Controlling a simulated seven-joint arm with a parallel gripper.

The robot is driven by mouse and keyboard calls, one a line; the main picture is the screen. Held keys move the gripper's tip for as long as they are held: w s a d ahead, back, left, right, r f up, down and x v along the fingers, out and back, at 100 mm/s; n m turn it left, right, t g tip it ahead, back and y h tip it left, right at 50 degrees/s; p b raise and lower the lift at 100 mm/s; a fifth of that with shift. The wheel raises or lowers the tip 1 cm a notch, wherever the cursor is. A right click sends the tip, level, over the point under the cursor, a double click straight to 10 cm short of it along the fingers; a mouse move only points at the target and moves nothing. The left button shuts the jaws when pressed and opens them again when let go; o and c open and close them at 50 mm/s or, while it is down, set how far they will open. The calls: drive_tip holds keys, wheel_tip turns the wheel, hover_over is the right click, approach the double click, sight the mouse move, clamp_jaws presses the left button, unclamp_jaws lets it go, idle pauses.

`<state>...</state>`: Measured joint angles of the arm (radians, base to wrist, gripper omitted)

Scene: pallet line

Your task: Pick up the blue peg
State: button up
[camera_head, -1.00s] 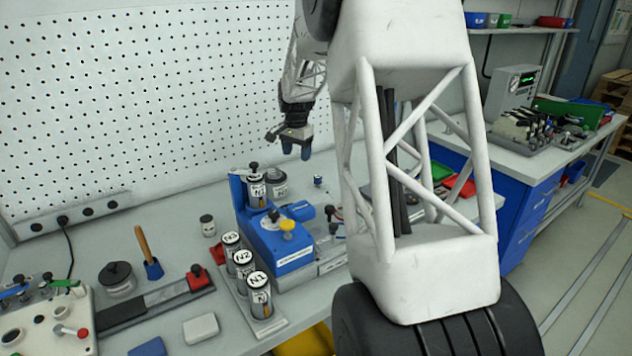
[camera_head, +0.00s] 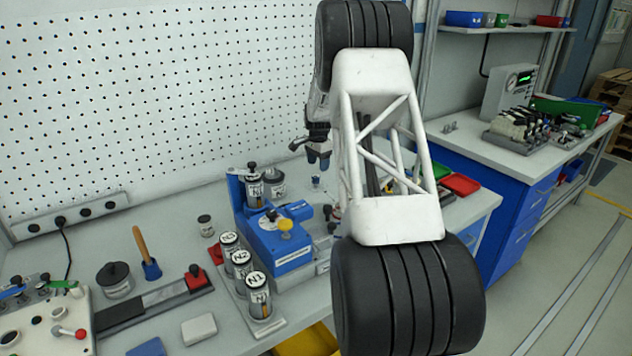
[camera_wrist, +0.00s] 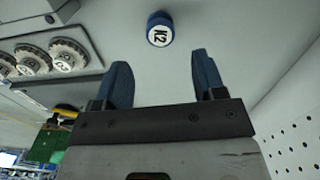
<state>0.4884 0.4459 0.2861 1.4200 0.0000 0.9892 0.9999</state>
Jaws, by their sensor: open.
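The blue peg (camera_wrist: 160,30) stands on the bench in the wrist view, with a white top marked K2. It lies ahead of the gap between my fingers, apart from both. In the head view the peg (camera_head: 316,182) is small, behind the blue fixture. My gripper (camera_wrist: 163,75) is open and empty, its two blue fingers spread either side of the peg's line. In the head view my gripper (camera_head: 318,162) hangs above the peg, partly hidden by my own arm.
A blue fixture (camera_head: 278,240) holding a labelled canister stands left of the peg. Several labelled canisters (camera_head: 258,295) stand in front. A grey holder with several round labelled parts (camera_wrist: 68,55) is left in the wrist view. A pegboard wall (camera_head: 150,90) rises behind the bench.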

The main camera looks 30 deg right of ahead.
sight(317, 175)
drive_tip(key=shift+f, duration=1.3)
drive_tip(key=shift+a+f, duration=0.15)
drive_tip(key=shift+f, duration=1.15)
drive_tip(key=shift+a+f, duration=0.15)
drive_tip(key=shift+f, duration=1.15)
drive_tip(key=c, duration=1)
drive_tip(key=shift+r, duration=0.15)
drive_tip(key=shift+r, duration=4.9)
